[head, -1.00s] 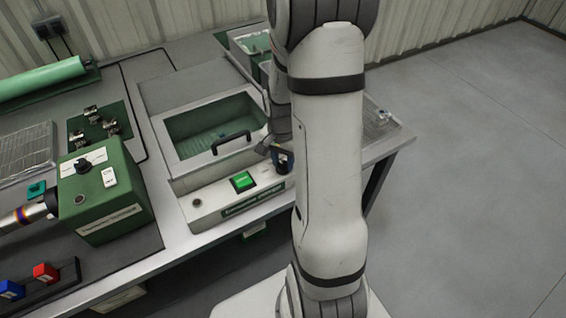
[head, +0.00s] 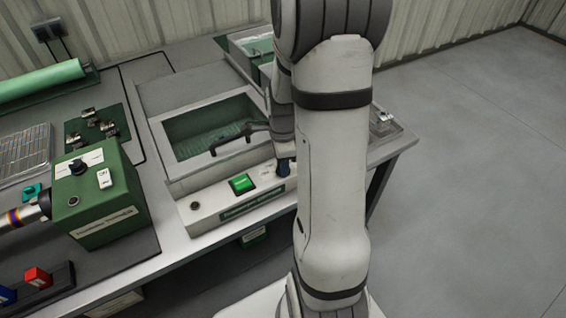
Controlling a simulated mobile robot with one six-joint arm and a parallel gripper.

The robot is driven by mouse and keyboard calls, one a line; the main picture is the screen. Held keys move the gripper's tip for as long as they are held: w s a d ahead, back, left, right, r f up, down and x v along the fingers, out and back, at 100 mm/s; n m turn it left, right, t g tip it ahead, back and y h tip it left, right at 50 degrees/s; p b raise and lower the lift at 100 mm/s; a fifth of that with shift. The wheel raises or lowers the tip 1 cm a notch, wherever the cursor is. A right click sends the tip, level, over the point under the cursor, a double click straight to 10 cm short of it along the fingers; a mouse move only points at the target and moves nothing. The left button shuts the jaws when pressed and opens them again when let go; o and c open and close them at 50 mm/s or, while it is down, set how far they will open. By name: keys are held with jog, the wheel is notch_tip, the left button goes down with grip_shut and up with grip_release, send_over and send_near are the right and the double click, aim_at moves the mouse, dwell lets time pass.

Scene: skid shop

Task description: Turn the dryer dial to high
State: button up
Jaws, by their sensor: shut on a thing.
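A grey basin unit (head: 205,212) with a lidded green tub has a green button (head: 241,183) and a small white marked plate (head: 266,169) on its front panel. My gripper (head: 284,168) is at the right end of this panel, low beside the plate, mostly hidden by my arm. It is shut on what seems to be the panel's dial, which it covers, so the setting cannot be read. A green box (head: 100,205) to the left has a black dial (head: 79,167) and a white switch; my gripper is well away from it. The labels are too small to read surely.
A black lid handle (head: 232,138) rises close to the left of my gripper. Red (head: 38,277) and blue pieces stand in a dark holder at the front left. A green roll (head: 40,80) lies at the back left. Open floor is on the right.

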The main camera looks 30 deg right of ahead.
jog(key=shift+m, duration=1.2)
jog(key=o, duration=1)
jog(key=shift+c, duration=0.2)
notch_tip(320, 180, up, 8)
jog(key=shift+w+d+f, duration=0.1)
